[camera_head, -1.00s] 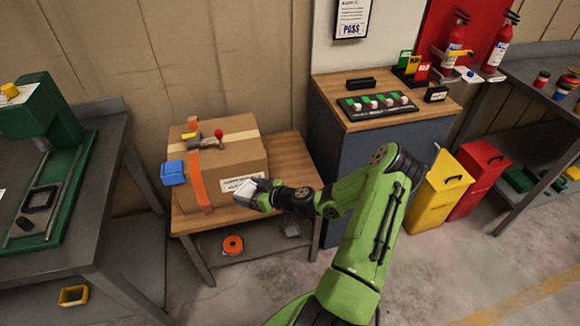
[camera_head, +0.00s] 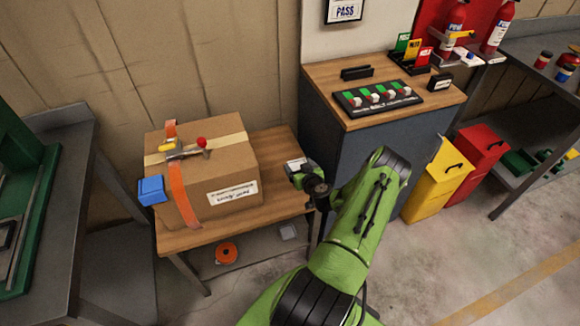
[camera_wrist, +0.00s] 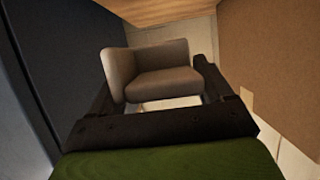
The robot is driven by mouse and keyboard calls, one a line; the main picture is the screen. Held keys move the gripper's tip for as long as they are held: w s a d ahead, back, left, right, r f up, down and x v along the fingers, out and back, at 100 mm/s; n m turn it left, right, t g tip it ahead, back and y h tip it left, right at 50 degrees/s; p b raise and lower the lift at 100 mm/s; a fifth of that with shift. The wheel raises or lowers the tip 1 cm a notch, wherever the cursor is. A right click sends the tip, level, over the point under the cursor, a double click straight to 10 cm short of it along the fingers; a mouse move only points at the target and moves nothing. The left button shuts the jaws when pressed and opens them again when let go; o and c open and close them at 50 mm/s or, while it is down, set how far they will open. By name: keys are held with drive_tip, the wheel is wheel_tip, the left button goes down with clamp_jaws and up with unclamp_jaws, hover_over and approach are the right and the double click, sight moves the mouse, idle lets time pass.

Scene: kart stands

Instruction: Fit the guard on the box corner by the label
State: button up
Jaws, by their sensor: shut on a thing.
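The cardboard box (camera_head: 235,165) stands on a small wooden table (camera_head: 275,150), with a white label (camera_head: 232,192) low on its front face near the right front corner. My gripper (camera_head: 300,172) is shut on a pale grey corner guard (camera_head: 294,163), to the right of the box and apart from it. In the wrist view the angled guard (camera_wrist: 165,82) sits between both fingers (camera_wrist: 160,100), and the box face (camera_wrist: 280,60) fills the right side. The labelled corner looks bare. A blue guard (camera_head: 152,190) is on the left front corner.
An orange strap (camera_head: 182,195) and a red-knobbed tensioner (camera_head: 185,150) are on the box. A dark cabinet (camera_head: 375,160) stands close to the right of my gripper. A tape roll (camera_head: 226,252) and a grey piece (camera_head: 288,231) lie on the lower shelf.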

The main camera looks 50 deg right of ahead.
wheel_tip(320, 180, down, 8)
drive_tip(key=shift+r+b, duration=0.25)
drive_tip(key=shift+b, duration=0.6)
drive_tip(key=shift+f, duration=0.25)
drive_tip(key=o, duration=0.9)
drive_tip(key=shift+r, duration=0.1)
